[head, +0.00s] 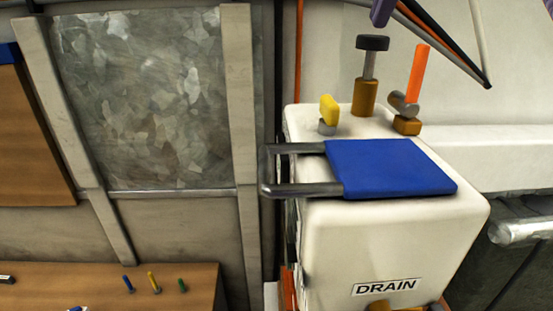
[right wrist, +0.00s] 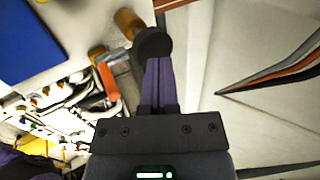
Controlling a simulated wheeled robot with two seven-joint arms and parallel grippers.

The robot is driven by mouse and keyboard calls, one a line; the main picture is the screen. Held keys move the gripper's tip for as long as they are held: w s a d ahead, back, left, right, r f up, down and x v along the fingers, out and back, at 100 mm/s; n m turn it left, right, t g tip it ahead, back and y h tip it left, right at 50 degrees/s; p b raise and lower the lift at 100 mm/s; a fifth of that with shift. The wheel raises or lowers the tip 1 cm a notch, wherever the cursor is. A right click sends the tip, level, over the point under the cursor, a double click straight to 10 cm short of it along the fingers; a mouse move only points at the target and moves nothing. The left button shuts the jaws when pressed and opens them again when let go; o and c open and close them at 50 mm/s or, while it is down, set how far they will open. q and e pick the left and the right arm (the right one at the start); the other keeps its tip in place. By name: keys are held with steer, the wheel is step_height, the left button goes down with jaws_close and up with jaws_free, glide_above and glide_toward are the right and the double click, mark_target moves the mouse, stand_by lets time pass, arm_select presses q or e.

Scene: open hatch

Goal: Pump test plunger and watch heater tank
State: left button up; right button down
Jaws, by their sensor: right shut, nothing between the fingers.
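The white heater tank (head: 390,240) stands at right centre in the head view, with a DRAIN label on its front. The test plunger (head: 372,43) rises from its top: a black knob on a grey rod in a brass-coloured sleeve. A length of rod shows above the sleeve. My right gripper (head: 381,14) is shut and empty just above the knob, with a small gap in the head view. In the right wrist view its purple fingers (right wrist: 160,82) point at the black knob (right wrist: 153,43) and overlap its edge in the picture. My left gripper is not in view.
A valve with an orange handle (head: 418,72) stands close right of the plunger, and a yellow knob (head: 329,108) to its left. A blue pad (head: 390,167) on grey bars lies across the tank. A wooden bench (head: 60,285) with small coloured tools is at lower left.

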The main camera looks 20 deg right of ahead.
steer(key=shift+f, duration=0.25)
steer(key=shift+f+b, duration=0.35)
steer(key=shift+f, duration=0.25)
